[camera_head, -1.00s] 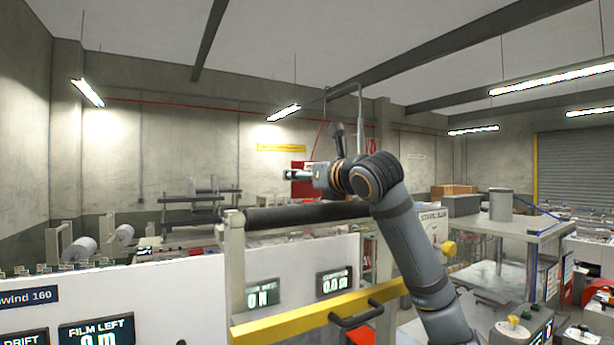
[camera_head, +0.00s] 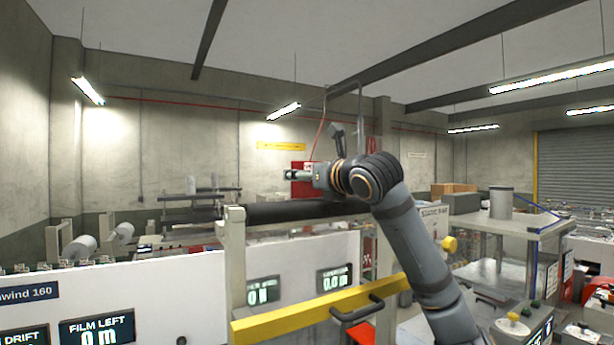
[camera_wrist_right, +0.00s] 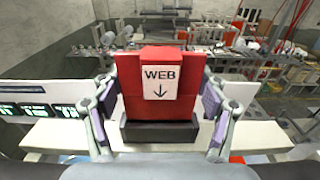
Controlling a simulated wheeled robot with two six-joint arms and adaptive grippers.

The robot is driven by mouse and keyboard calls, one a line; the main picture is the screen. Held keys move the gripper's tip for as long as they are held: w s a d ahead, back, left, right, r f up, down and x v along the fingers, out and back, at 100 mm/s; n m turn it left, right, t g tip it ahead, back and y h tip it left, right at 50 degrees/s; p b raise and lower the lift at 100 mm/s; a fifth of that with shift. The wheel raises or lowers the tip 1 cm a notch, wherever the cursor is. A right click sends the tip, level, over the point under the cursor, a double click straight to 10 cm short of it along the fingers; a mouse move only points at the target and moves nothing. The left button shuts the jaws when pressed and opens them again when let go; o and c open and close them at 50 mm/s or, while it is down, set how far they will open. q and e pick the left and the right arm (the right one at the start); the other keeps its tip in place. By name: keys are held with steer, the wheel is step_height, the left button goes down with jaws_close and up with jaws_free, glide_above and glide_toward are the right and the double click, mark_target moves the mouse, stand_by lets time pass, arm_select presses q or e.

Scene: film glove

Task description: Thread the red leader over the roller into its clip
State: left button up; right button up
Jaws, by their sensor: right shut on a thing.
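In the right wrist view the red leader (camera_wrist_right: 128,85), with a white "WEB" label and a down arrow, sits between the two fingers of my right gripper (camera_wrist_right: 160,104), which is shut on it. A dark bar (camera_wrist_right: 160,132) lies along the leader's near edge; I cannot tell what it belongs to. In the head view my right gripper (camera_head: 290,174) points left, above a long dark roller (camera_head: 290,212). I cannot tell from here whether the leader touches the roller. I cannot make out the clip. My left gripper is not in view.
A yellow bar (camera_head: 290,313) with a dark handle runs across the front. A pale upright (camera_head: 236,260) stands at the roller's left end. White panels with displays (camera_head: 98,332) are in front. A grey-topped table (camera_head: 525,226) stands to the right.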

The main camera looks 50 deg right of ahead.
steer(key=shift+s+f+b, duration=0.1)
steer(key=shift+f+b, duration=0.35)
steer(key=shift+f, duration=0.1)
steer(key=shift+r, duration=0.1)
steer(key=shift+r+p, duration=0.6)
steer(key=shift+p, duration=0.2)
stand_by(0.3)
stand_by(0.8)
steer(key=shift+f+b, duration=0.3)
steer(key=shift+f, duration=0.25)
steer(key=shift+f, duration=0.15)
steer(key=o, duration=1.2)
